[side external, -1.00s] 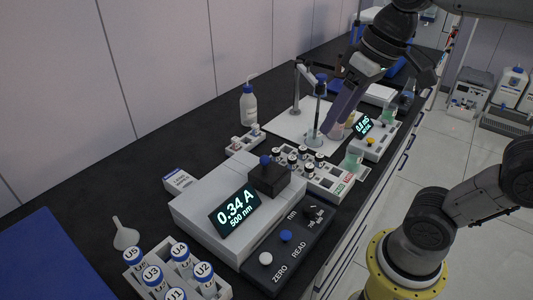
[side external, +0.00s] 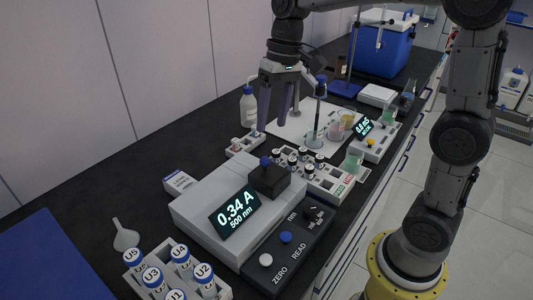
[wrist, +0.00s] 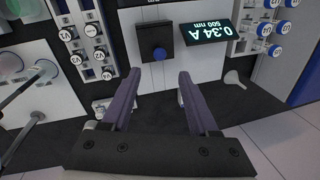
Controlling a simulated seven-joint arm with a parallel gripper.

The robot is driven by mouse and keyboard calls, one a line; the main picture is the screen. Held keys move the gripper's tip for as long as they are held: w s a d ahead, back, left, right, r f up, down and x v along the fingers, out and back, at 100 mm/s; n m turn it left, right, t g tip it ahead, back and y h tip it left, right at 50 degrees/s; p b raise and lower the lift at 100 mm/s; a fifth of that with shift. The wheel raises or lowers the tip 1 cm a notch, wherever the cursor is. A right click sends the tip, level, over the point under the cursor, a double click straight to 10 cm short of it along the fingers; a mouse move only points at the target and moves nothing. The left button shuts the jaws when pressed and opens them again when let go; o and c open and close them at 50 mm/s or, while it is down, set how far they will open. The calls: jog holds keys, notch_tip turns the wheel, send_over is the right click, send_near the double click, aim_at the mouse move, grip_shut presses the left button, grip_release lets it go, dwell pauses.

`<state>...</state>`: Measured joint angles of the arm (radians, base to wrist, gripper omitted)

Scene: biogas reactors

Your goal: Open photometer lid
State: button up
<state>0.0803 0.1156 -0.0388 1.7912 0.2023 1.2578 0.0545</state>
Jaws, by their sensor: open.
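The photometer (side external: 205,205) is a pale grey box on the black bench, with a display reading 0.34 A, 500 nm. Its black lid (side external: 270,180) with a blue knob (side external: 265,161) is down over the sample well. In the wrist view the lid (wrist: 155,38) and its blue knob (wrist: 159,54) lie ahead of the fingers. My gripper (side external: 275,128) is open and empty, fingers pointing down, above and behind the photometer in the side view. In the wrist view the gripper (wrist: 159,85) spans the knob's line and is apart from it.
A vial rack (side external: 335,181) stands right of the lid. A rack of U vials (side external: 212,288) and a funnel (side external: 125,236) are at the front left. A stirrer stand (side external: 295,96) rises behind.

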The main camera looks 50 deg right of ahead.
send_near(269, 172)
jog(key=f, duration=0.1)
jog(key=a+f, duration=0.1)
jog(key=f, duration=0.1)
jog(key=w+f, duration=0.1)
jog(key=f, duration=0.1)
jog(key=shift+w+a, duration=0.1)
jog(key=shift+a, duration=0.25)
grip_shut()
dwell(1.1)
